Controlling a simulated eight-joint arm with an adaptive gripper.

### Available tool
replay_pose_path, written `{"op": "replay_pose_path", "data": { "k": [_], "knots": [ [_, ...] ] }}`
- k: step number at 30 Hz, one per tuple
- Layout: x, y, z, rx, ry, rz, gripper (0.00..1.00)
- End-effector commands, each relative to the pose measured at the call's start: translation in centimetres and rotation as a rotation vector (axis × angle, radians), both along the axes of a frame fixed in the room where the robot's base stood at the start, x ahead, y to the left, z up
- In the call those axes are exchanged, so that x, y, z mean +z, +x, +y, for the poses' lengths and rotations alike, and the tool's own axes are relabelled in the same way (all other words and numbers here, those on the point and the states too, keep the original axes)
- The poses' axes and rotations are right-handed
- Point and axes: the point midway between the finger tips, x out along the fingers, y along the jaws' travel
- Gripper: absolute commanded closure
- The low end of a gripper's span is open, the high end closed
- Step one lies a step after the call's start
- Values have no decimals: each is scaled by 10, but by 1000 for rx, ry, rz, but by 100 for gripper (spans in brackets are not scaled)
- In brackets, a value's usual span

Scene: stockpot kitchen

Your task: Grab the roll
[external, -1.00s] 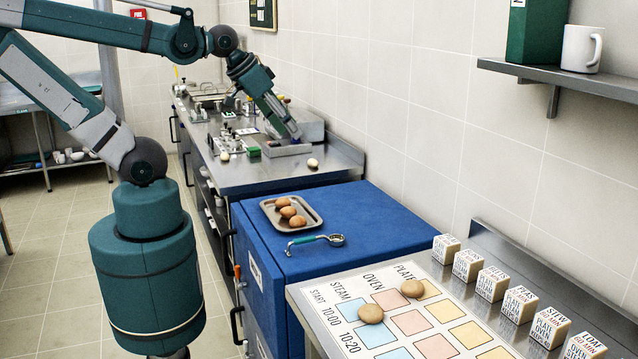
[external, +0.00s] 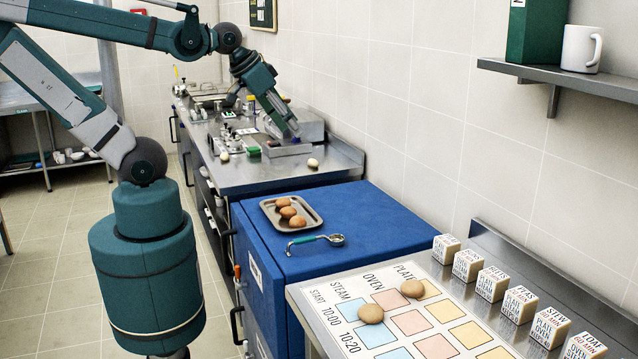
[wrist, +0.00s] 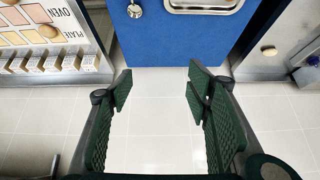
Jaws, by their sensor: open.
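Several round brown rolls are in the external view. Some lie in a metal tray (external: 316,222) on the blue cabinet, one of them a tray roll (external: 288,212). Two chart rolls (external: 371,314) (external: 412,288) lie on the printed chart, and one shows in the wrist view (wrist: 49,31). Paler round pieces lie on the far steel counter, at its right (external: 313,163) and left (external: 224,156). My gripper (external: 292,132) is over the far counter, near the right piece. In the wrist view my gripper (wrist: 160,82) is open, with only pale tiles between its fingers.
The blue cabinet (external: 380,215) stands between the far counter (external: 240,177) and the chart table. A green-handled scoop (external: 318,241) lies on it in front of the tray. Lettered cubes (external: 492,284) line the chart. A wall shelf (external: 570,80) holds a mug (external: 581,48).

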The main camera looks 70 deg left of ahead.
Motion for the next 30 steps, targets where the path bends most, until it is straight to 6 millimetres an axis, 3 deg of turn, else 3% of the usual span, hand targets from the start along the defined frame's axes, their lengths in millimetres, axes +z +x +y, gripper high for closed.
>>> {"op": "replay_pose_path", "data": {
  "k": [14, 30],
  "knots": [
    [17, 49, 71, -81, 137, 92, 51],
    [17, 98, 181, -212, 266, 227, 51]
  ]
}}
